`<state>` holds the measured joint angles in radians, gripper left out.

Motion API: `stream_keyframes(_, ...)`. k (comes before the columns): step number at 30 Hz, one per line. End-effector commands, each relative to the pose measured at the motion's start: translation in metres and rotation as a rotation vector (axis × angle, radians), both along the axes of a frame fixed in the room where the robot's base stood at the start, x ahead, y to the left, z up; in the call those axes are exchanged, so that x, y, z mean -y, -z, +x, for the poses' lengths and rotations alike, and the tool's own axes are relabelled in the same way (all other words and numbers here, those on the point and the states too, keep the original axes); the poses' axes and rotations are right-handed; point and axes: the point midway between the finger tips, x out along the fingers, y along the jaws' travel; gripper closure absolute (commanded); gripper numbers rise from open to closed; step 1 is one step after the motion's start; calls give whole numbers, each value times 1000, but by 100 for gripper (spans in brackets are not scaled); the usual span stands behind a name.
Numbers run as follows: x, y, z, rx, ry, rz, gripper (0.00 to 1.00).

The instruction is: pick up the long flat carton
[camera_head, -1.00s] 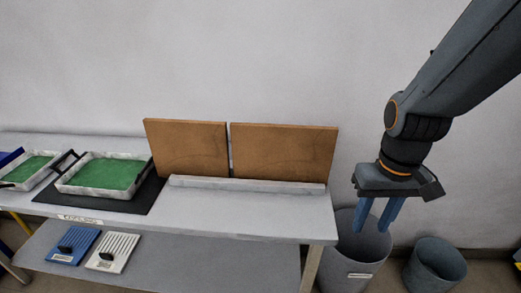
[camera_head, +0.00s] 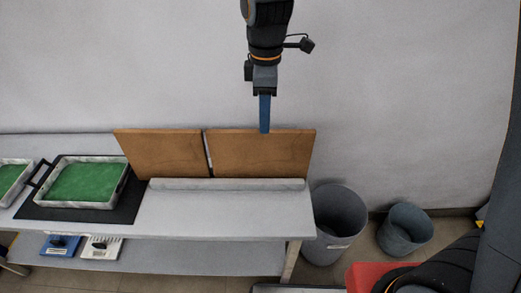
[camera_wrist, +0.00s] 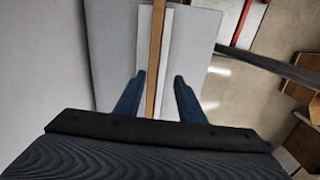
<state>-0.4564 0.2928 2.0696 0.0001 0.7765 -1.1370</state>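Two brown flat cartons stand upright side by side on the table, a narrow gap between them: the left one (camera_head: 160,153) and the right one (camera_head: 262,155). I cannot tell which is the long one; the right one looks a little wider. My gripper (camera_head: 264,130) points down at the right carton's top edge in the head view. In the wrist view my gripper (camera_wrist: 160,77) is open, and a carton's thin brown edge (camera_wrist: 156,55) runs between its blue fingers, nearer the left one. Whether the fingertips are above or beside the edge is unclear.
A pale ledge (camera_head: 228,185) runs along the cartons' front on the grey table (camera_head: 220,215). A green-floored tray (camera_head: 88,183) sits on a black mat (camera_head: 125,207) at left. Two grey bins (camera_head: 338,215) (camera_head: 405,230) stand right of the table. The wall is close behind.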

Motion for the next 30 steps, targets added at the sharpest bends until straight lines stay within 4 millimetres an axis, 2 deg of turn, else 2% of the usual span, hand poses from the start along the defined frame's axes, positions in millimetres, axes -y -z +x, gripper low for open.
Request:
stream_keyframes(1,-1,10,1,-2,-5,-1,64)
stream_keyframes(3,-4,16,2,-2,-15,-1,64)
stream_keyframes(17,-8,43,9,-4,-38,-2,64)
stream_keyframes(30,-10,83,10,-7,-35,-3,64)
